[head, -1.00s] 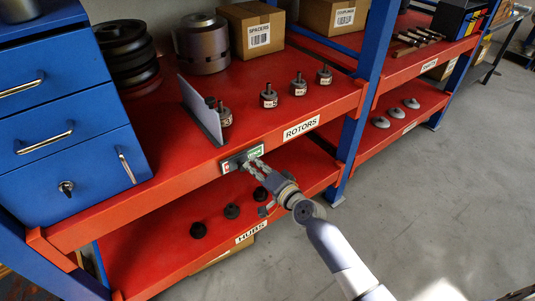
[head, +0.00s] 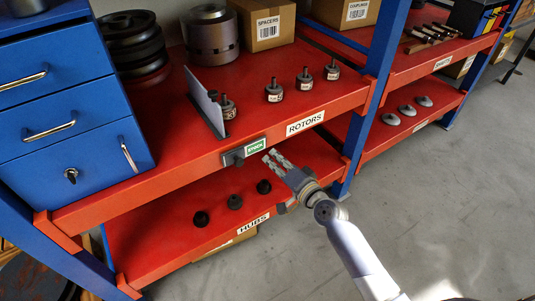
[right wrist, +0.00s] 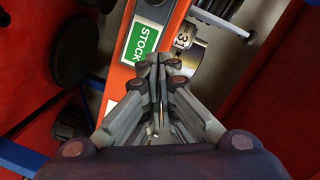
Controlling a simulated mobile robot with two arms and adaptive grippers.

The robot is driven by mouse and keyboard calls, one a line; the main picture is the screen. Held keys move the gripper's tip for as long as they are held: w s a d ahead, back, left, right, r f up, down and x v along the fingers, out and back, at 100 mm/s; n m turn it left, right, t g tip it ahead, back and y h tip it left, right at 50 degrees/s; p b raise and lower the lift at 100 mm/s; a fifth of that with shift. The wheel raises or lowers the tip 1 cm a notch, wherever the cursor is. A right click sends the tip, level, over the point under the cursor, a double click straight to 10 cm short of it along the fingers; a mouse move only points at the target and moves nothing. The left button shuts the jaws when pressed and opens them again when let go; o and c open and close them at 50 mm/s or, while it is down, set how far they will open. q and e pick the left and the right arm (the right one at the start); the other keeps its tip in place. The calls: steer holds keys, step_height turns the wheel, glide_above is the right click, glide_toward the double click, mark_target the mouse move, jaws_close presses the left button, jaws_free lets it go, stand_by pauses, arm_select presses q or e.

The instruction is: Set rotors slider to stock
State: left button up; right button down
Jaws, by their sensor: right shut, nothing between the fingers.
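The rotors slider (head: 238,159) is a dark knob on a small plate on the front edge of the upper red shelf, left of the ROTORS label (head: 305,123). The knob sits at the plate's left part. The green STOCK field (head: 256,148) is uncovered to its right; no red field shows. My right gripper (head: 271,157) is shut and empty, just right of the knob and apart from it, near the plate's right end. In the right wrist view its closed fingertips (right wrist: 164,64) are close to the green STOCK field (right wrist: 143,43). My left gripper is not in view.
Several rotors (head: 274,91) stand on the upper shelf, one beside a grey upright divider (head: 207,103). Black hubs (head: 235,202) lie on the lower shelf. A blue drawer cabinet (head: 70,115) stands left. A blue post (head: 372,100) rises right of the ROTORS label. Grey floor is open at right.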

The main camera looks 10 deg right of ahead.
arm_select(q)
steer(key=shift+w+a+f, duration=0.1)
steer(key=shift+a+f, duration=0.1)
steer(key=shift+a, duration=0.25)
arm_select(e)
steer(key=shift+v, duration=2.9)
steer(key=shift+a, duration=0.25)
